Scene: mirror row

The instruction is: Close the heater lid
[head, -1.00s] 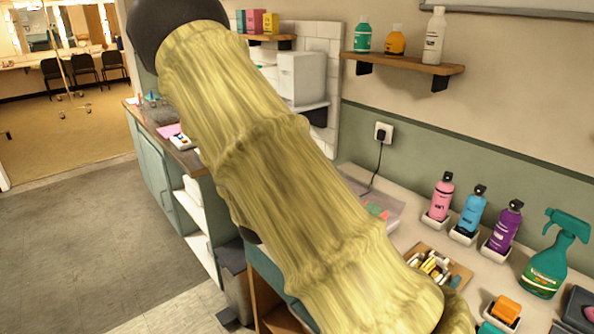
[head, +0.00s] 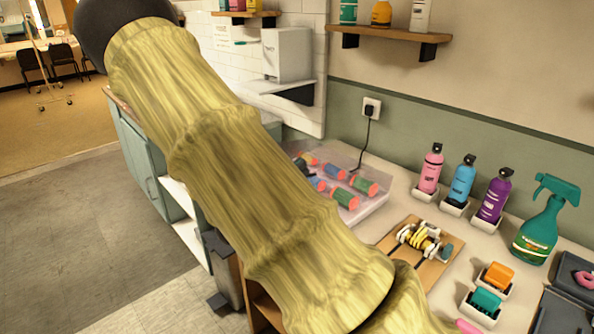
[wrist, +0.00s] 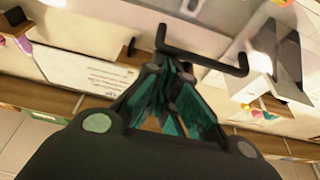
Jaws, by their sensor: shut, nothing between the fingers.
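The heater is a clear-walled case (head: 372,203) on the counter in the head view, with several coloured rollers in it. A pale see-through panel behind the rollers looks like its lid; my arm's sleeve hides the left part, so I cannot tell how far it stands open. My gripper (wrist: 172,76) shows in the wrist view with its teal fingers shut and empty. A dark bent bar (wrist: 205,57) lies just beyond the fingertips; I cannot tell whether it is the lid's handle or whether they touch. The gripper is not visible in the head view.
A wooden tray (head: 442,268) of small items sits right of the case. Pink (head: 430,172), blue (head: 462,182) and purple (head: 495,198) bottles stand along the wall, with a teal spray bottle (head: 543,225). A cord runs from the outlet (head: 371,107) towards the case.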

